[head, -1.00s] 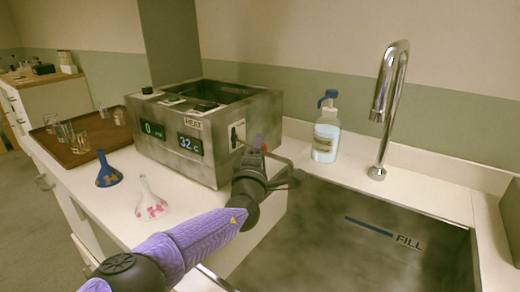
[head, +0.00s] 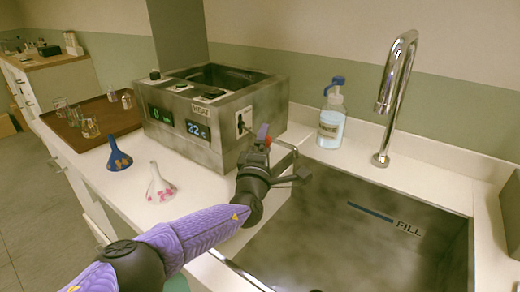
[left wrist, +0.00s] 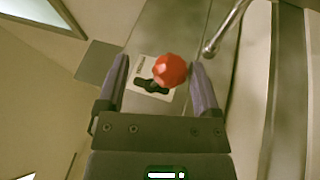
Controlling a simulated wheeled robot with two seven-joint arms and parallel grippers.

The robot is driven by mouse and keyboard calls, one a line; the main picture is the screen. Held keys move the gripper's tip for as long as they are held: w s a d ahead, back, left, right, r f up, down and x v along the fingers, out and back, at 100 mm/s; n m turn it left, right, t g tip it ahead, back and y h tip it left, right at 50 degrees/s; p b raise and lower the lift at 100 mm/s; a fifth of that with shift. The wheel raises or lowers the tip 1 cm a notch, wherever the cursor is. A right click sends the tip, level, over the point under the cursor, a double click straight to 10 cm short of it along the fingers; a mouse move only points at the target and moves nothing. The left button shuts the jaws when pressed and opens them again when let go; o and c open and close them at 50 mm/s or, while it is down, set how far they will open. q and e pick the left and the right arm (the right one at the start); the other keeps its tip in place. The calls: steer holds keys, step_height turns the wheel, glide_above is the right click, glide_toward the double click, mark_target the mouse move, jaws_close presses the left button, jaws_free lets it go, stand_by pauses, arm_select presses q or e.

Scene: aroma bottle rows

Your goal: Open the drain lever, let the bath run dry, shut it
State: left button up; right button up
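The metal bath (head: 205,148) stands on the counter left of the sink. Its displays read 0 and about 32 C. A pale plate (head: 243,122) with a dark lever mount is on its right side; it also shows in the left wrist view (left wrist: 143,88). The drain lever's red knob (left wrist: 170,70) shows between my left gripper's spread fingers. No clear grip on it shows. The water level inside the bath is hidden. My right gripper is out of view.
A thin metal pipe (head: 282,145) runs from the bath toward the sink (head: 340,235), close to my gripper. A tall faucet (head: 393,100) and a blue-topped bottle (head: 331,120) stand behind.

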arm_select(q)
steer(key=p+v, duration=0.4)
steer(key=v, duration=0.3)
steer(key=shift+s, duration=0.4)
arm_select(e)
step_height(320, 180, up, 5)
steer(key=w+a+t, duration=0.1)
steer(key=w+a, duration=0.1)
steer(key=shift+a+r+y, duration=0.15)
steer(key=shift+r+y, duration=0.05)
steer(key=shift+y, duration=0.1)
arm_select(q)
steer(key=shift+a, duration=0.1)
